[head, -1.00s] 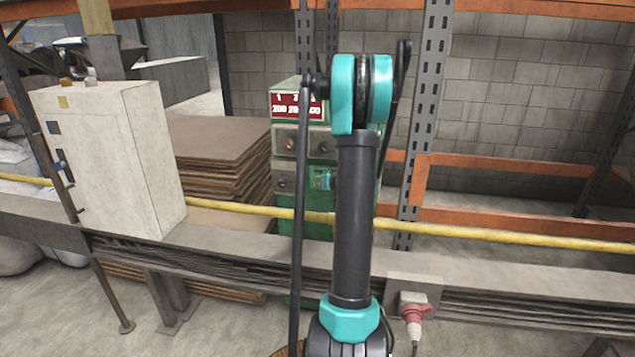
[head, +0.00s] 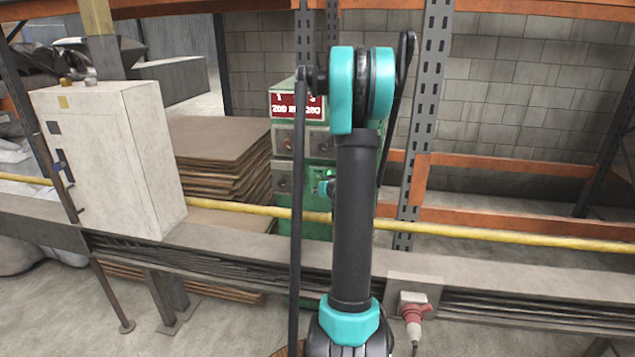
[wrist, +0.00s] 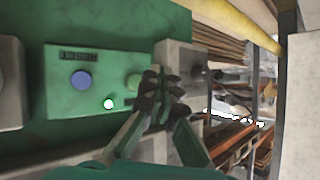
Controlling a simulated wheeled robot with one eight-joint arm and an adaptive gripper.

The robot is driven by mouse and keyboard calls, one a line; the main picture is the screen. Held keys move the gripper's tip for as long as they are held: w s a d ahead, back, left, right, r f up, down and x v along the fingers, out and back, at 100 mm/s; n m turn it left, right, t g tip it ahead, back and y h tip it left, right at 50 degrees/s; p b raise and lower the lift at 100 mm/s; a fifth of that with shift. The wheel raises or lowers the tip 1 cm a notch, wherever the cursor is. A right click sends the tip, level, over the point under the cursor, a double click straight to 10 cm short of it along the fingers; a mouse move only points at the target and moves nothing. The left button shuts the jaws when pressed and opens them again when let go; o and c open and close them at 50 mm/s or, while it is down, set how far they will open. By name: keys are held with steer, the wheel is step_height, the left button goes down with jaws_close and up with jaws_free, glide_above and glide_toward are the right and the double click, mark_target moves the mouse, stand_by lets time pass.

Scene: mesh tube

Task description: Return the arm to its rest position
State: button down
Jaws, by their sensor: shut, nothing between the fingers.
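My arm stands upright in the middle of the head view, with its teal joint at the top. In the head view my gripper is hidden behind the arm. In the wrist view my gripper (wrist: 163,92) has its dark fingertips together, with nothing seen between them. It is in front of a green panel (wrist: 60,95) that carries a blue button (wrist: 80,80) and a lit white-green light (wrist: 109,104). The fingers overlap the panel's right part in that view. I cannot tell whether they touch it. The green machine (head: 318,205) shows behind my arm in the head view.
A yellow rail (head: 480,237) and a grey beam (head: 250,245) cross in front of the machine. A white cabinet (head: 110,160) stands at left, beside stacked brown sheets (head: 220,155). A grey post (head: 424,120) rises just right of my arm. A red plug (head: 412,312) hangs on the beam.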

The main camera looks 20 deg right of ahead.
steer(key=s+a+n+g+y, duration=0.15)
steer(key=s+a+g, duration=0.25)
steer(key=s+a, duration=1.05)
steer(key=s+a+f+g+h, duration=0.1)
steer(key=s+a+f+g, duration=0.1)
steer(key=s, duration=0.8)
steer(key=s+a+f+g+h, duration=0.1)
steer(key=s+a+f+g, duration=0.1)
steer(key=s, duration=0.8)
steer(key=shift+s+a+f, duration=0.2)
steer(key=shift+a+f, duration=0.55)
steer(key=shift+a, duration=0.45)
steer(key=shift+n, duration=0.25)
